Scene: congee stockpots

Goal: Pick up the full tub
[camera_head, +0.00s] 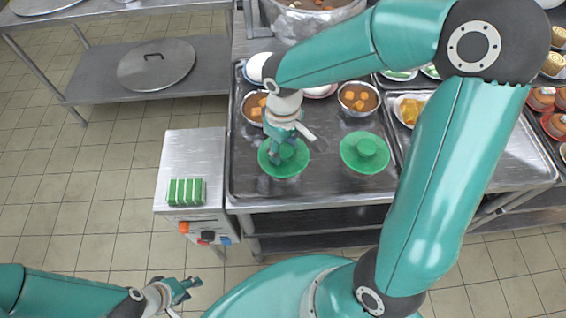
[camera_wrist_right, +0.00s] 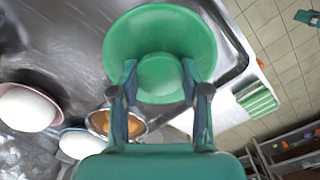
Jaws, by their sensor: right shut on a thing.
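Two green round pieces, each with a wide rim and a raised round middle, sit on the metal tray. My right gripper (camera_head: 283,152) is over the left green piece (camera_head: 280,171). In the right wrist view its fingers (camera_wrist_right: 160,82) are shut on the raised middle of this green piece (camera_wrist_right: 146,30). The right green piece (camera_head: 365,153) stands apart on the tray. I cannot tell which thing is the full tub, or what is inside either green piece. My left gripper (camera_head: 182,290) is low at the left, over the floor and away from everything; its finger gap is unclear.
Metal bowls with orange food (camera_head: 359,98) stand behind the green pieces, near a large pot (camera_head: 313,17). A steel box (camera_head: 190,149) with green blocks (camera_head: 185,191) adjoins the tray's left side. A round lid (camera_head: 156,64) lies on a shelf. The tray's front is bare.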

